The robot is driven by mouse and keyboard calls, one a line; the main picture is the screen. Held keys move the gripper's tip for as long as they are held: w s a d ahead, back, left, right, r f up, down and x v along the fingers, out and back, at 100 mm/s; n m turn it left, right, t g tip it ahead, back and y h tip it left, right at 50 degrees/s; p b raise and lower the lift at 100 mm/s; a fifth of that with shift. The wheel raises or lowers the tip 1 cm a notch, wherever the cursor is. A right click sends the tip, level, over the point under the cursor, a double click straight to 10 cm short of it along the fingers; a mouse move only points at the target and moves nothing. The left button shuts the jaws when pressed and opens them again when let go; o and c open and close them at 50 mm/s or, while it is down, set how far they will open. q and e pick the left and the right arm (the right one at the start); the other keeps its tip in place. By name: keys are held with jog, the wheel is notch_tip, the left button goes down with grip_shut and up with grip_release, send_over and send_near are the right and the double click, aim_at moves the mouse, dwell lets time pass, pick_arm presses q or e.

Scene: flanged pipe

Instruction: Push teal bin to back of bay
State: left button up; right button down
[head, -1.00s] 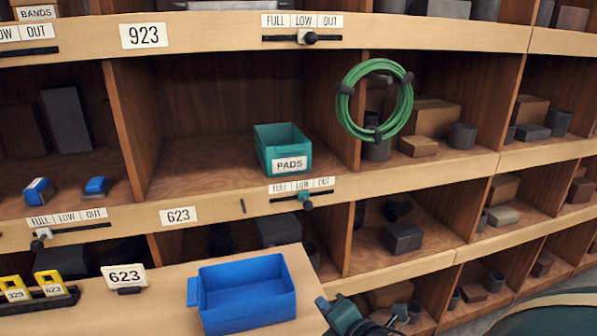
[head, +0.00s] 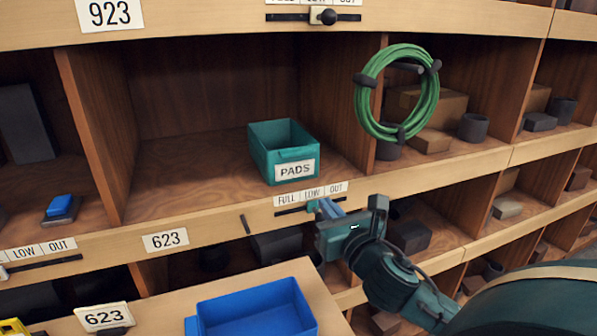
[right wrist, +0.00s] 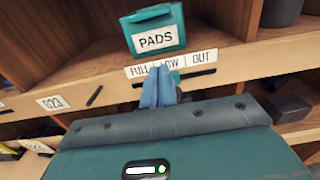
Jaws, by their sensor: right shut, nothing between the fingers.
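The teal bin (head: 283,153) with a PADS label stands upright near the front of the bay (head: 190,185), toward its right side, with bare floor behind and left of it. It also shows at the top of the right wrist view (right wrist: 153,32). My right gripper (head: 323,208) is shut and empty, its blue-grey fingers at the FULL/LOW/OUT strip on the shelf edge just below and right of the bin. In the right wrist view the closed fingers (right wrist: 158,85) point toward the bin's label, apart from the bin. My left gripper is not in view.
A coiled green hose (head: 397,92) hangs at the bay's right divider. A blue bin (head: 255,310) sits on the ledge (head: 130,320) below, with a 623 card (head: 104,317). A slider (head: 293,210) is on the shelf edge by my fingers.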

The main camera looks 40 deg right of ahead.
aim_at(298, 170)
jog(key=p+x, duration=0.1)
jog(key=x, duration=1.2)
jog(key=shift+a+r, duration=0.1)
jog(key=shift+w+p, duration=0.1)
jog(key=shift+p, duration=0.25)
jog(key=shift+p+x, duration=0.35)
jog(key=shift+x, duration=0.45)
jog(key=shift+w, duration=0.2)
